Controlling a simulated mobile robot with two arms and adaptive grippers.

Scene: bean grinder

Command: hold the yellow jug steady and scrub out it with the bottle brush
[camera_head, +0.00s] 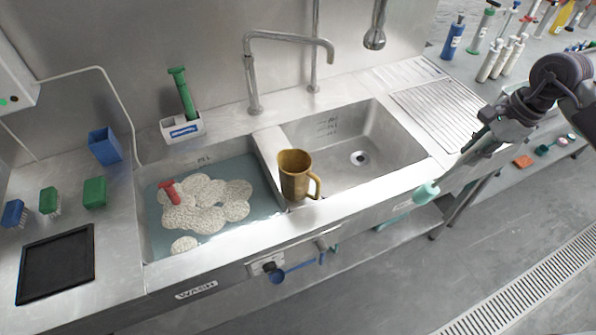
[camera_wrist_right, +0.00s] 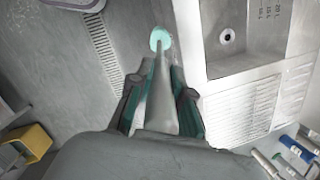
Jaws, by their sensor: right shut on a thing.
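The yellow jug (camera_head: 294,175), brownish-yellow with its handle to the right, stands upright at the divider between the two sink basins in the head view. Its inside is mostly hidden. My right gripper (camera_head: 485,143) is to the right of the jug, in front of the drainboard. It is shut on the grey shaft of a brush-like tool with a mint-green head (camera_head: 427,192), which I take for the bottle brush. The head points down and left, well apart from the jug. In the right wrist view the mint head (camera_wrist_right: 160,38) is beyond the fingers. My left gripper is not in view.
The left basin holds water, foam (camera_head: 205,205) and a red-handled item (camera_head: 169,190). The right basin (camera_head: 350,150) is empty. A green brush (camera_head: 183,92) stands in a white holder behind. Bottles and brushes stand at the upper right. The sink's front rim (camera_head: 350,205) lies between brush and jug.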

